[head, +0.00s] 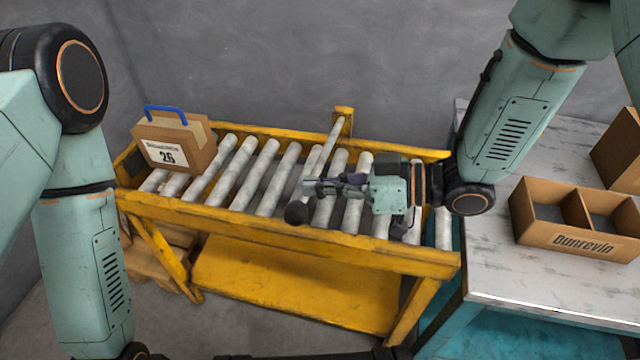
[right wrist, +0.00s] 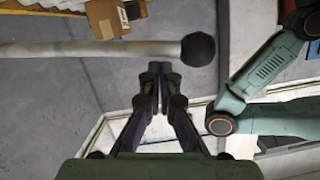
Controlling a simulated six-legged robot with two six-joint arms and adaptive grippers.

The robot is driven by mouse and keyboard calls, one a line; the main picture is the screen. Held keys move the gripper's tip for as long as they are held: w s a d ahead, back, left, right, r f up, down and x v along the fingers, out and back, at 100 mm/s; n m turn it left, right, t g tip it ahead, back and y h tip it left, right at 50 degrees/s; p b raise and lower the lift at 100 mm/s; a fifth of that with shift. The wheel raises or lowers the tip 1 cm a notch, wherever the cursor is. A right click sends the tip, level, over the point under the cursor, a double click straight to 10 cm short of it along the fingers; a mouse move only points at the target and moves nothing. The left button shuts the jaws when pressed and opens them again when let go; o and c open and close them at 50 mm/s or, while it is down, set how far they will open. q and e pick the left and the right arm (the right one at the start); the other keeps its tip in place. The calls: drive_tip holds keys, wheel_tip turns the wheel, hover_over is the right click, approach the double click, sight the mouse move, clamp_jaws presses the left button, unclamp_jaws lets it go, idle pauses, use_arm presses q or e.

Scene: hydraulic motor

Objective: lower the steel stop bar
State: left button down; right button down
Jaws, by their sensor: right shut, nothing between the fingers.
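The steel stop bar (head: 328,146) is a slim grey rod with a round black knob (head: 296,212) at its near end. In the head view it slants across the conveyor from a yellow bracket (head: 343,117) at the far rail, and its knob shows just inside the near rail. How high it stands over the rollers is hard to tell. My right gripper (head: 308,187) is shut and empty, its fingertips close to the bar near the knob. In the right wrist view the bar (right wrist: 90,49) passes just beyond the fingertips (right wrist: 160,70). My left gripper is out of view.
The yellow roller conveyor (head: 300,233) carries a cardboard box (head: 175,143) with a blue handle and label 26 at its left end. A worn white table (head: 490,255) with a divided cardboard box (head: 565,240) stands at the right. A grey wall is behind.

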wheel_tip(320, 180, down, 8)
drive_tip(key=s+b, duration=0.1)
drive_tip(key=b, duration=0.1)
drive_tip(key=shift+s+a+f+b, duration=0.15)
drive_tip(key=shift+s+a+b, duration=0.05)
drive_tip(key=shift+s+b, duration=0.2)
drive_tip(key=s+d+r+p, duration=0.2)
drive_tip(key=d+r+p, duration=0.5)
drive_tip(key=d, duration=0.2)
drive_tip(key=shift+s+d+r, duration=0.15)
drive_tip(key=shift+r, duration=0.05)
idle(0.4)
drive_tip(key=shift+f, duration=0.1)
